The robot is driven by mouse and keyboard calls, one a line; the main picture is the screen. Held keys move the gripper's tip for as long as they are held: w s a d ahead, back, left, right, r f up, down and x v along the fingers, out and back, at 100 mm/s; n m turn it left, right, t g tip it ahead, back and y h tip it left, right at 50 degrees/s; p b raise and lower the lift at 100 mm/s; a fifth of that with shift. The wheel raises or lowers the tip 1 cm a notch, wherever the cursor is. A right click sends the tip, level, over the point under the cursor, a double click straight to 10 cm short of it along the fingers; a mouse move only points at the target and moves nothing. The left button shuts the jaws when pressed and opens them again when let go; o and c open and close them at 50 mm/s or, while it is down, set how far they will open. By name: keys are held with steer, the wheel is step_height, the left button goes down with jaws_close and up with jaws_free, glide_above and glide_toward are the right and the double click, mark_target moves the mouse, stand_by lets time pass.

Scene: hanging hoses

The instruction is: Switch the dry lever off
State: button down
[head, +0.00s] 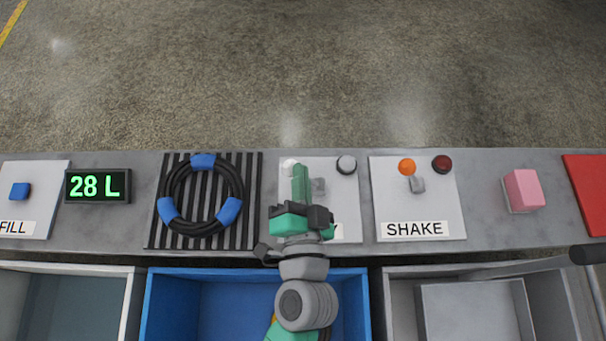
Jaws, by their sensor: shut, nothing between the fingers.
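The dry panel (345,205) is a light plate behind my gripper; only the last letter of its label, a Y, shows. Its small grey lever (319,186) stands just right of my fingers, partly hidden at its base. Two whitish round lamps sit at the panel's top: a left lamp (290,164) close to my fingertips and a right lamp (346,165). My gripper (299,172) has green fingers, shut and empty, over the left part of the panel. I cannot tell whether they touch the lever.
Right is the SHAKE panel (388,205) with an orange lamp, a dark red lamp and a grey lever. Left are a coiled black hose (176,183) on a ribbed mat and a 28 L display (97,186). A pink block (523,189) stands further right. Bins line the front.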

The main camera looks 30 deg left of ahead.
steer(key=s+d+r+p, duration=0.1)
steer(key=s+d+r, duration=0.2)
steer(key=s+d, duration=0.4)
steer(key=shift+s+d, duration=0.4)
steer(key=shift+d, duration=0.2)
